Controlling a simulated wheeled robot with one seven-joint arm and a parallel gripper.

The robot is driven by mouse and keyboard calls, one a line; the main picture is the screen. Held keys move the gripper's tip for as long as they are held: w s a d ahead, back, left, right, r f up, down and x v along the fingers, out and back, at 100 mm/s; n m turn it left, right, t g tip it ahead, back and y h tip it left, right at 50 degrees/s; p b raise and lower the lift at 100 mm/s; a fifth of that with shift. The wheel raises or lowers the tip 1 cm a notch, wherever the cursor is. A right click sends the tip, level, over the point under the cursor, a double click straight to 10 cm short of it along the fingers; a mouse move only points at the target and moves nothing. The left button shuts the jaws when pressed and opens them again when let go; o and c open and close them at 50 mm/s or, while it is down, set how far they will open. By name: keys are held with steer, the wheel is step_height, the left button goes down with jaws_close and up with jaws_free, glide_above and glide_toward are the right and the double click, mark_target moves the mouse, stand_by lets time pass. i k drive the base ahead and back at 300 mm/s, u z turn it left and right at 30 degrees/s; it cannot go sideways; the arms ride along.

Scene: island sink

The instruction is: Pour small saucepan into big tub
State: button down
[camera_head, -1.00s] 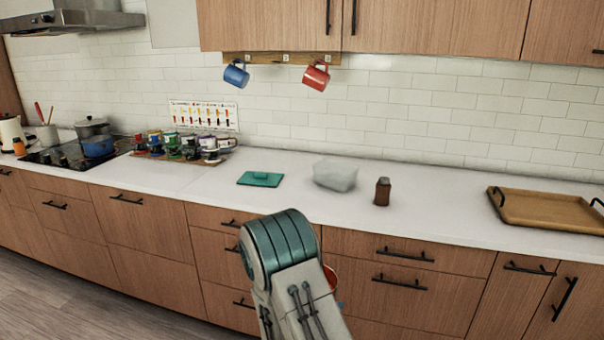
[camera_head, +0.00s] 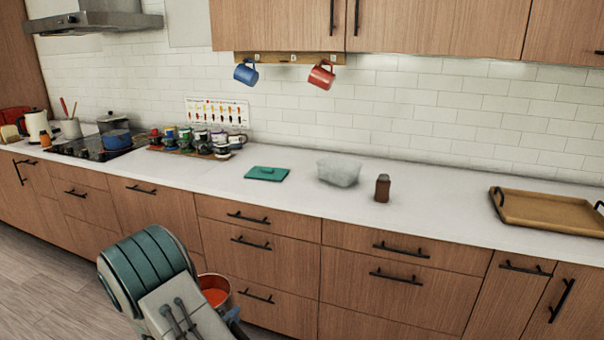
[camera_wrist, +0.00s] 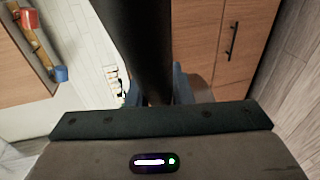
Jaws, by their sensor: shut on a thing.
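The small saucepan (camera_head: 230,288) shows beside my arm at the lower middle of the head view, in front of the drawers and below counter height. It holds something orange-red and looks roughly level. My gripper (camera_wrist: 153,98) is shut on its dark handle (camera_wrist: 140,45) in the wrist view; in the head view my arm hides most of the grip. The big tub (camera_head: 338,172), clear and open-topped, stands on the counter, apart from the pan. A teal lid (camera_head: 267,174) lies on the counter left of the tub.
A brown bottle (camera_head: 382,188) stands close right of the tub. A wooden tray (camera_head: 548,211) lies farther right. Several mugs and jars (camera_head: 200,142) stand left, near the stove with a blue pot (camera_head: 116,139). The counter in front of the tub is clear.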

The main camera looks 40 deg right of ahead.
mark_target(338, 171)
steer(key=u, duration=2)
steer(key=k, duration=1.7)
steer(key=z, duration=1.8)
